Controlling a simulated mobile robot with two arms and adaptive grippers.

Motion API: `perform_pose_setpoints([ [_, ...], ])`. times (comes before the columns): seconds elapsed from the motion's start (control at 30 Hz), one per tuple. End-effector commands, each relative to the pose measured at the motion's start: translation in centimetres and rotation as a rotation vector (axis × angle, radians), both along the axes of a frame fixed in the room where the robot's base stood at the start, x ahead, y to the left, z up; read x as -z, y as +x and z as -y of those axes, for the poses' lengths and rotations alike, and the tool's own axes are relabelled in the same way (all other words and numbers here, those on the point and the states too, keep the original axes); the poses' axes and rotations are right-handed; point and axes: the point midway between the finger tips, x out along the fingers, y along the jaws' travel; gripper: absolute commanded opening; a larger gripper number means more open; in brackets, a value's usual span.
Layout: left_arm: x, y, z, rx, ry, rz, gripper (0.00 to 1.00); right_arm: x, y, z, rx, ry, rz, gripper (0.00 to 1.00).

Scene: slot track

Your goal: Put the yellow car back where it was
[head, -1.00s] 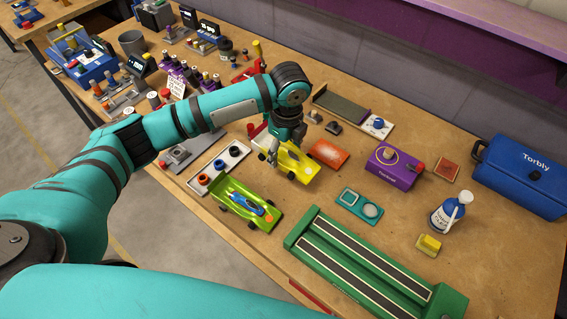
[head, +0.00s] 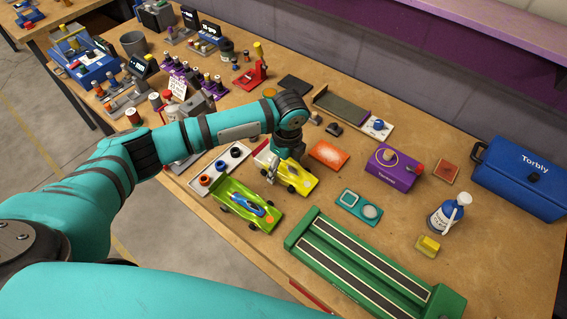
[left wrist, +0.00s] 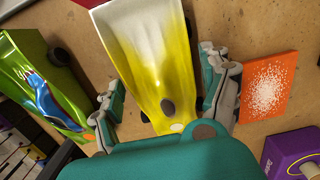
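The gripper and wrist hide part of the car in the head view. My right gripper is not in view.
The green car (head: 232,196) with a blue shape is close in front. An orange speckled pad (head: 328,155) lies right of the yellow car. A white tray (head: 222,167) of wheels is left. The green track (head: 375,262), purple box (head: 392,170) and spray bottle (head: 447,215) stand further right.

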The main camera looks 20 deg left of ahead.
Motion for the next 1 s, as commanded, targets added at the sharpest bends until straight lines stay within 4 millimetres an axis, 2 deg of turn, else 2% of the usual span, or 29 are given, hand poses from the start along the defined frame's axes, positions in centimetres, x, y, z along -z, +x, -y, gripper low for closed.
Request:
perform_pose_setpoints([
  [0.3,-0.1,0.0,0.0,0.000,0.000,0.000,0.88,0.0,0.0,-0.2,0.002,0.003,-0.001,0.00],
  [0.43,-1.0,0.1,0.1,0.000,-0.001,0.002,0.88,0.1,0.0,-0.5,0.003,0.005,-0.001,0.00],
  [0.57,-3.1,0.1,0.2,0.000,-0.002,0.005,0.88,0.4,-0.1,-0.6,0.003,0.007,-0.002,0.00],
  [0.8,-8.3,0.0,0.7,0.000,-0.002,0.005,0.88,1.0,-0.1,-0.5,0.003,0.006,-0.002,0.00],
  [1.0,-11.3,-0.2,0.9,0.000,0.000,0.001,0.88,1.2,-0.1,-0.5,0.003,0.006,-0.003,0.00],
])
